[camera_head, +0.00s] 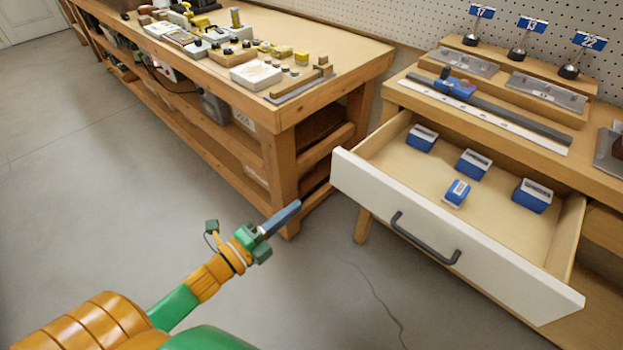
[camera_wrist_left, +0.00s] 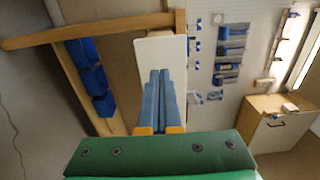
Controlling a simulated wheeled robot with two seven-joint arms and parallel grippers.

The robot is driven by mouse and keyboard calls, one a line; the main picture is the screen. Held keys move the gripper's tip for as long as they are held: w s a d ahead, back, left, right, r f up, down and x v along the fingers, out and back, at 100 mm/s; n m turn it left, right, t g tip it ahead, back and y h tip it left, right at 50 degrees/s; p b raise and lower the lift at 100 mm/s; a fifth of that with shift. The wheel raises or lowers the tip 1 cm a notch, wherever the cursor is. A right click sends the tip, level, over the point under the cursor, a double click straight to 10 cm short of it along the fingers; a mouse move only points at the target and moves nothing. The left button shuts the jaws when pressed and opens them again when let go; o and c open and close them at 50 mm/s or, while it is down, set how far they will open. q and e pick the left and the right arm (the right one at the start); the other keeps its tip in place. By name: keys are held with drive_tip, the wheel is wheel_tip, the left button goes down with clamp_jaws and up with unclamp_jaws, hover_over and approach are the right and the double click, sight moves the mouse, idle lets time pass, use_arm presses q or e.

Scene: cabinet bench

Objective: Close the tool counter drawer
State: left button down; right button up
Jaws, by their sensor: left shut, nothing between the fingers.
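The tool counter drawer (camera_head: 455,240) is pulled out of its counter in the head view, with a white front and a dark bar handle (camera_head: 425,238). Several small blue boxes (camera_head: 473,163) lie inside it. My left gripper (camera_head: 292,208) is shut and empty, with its blue-grey fingers held together. It is left of the drawer front and apart from it in the head view. In the left wrist view the shut fingers (camera_wrist_left: 160,95) point forward, overlapping a pale panel (camera_wrist_left: 158,50); I cannot tell which part that is. My right gripper is not in view.
The wooden counter (camera_head: 590,170) above the drawer holds rulers, trays and numbered stands. A long workbench (camera_head: 340,75) with several tools and blocks stands behind my left gripper, its near leg close to the fingers. The grey floor (camera_head: 90,200) at left is clear.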

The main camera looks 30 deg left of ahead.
sight(338, 173)
use_arm(q)
drive_tip(key=x, duration=1.2)
drive_tip(key=shift+w+d+f+b, duration=0.1)
drive_tip(key=shift+w+b, duration=0.05)
drive_tip(key=shift+b, duration=0.2)
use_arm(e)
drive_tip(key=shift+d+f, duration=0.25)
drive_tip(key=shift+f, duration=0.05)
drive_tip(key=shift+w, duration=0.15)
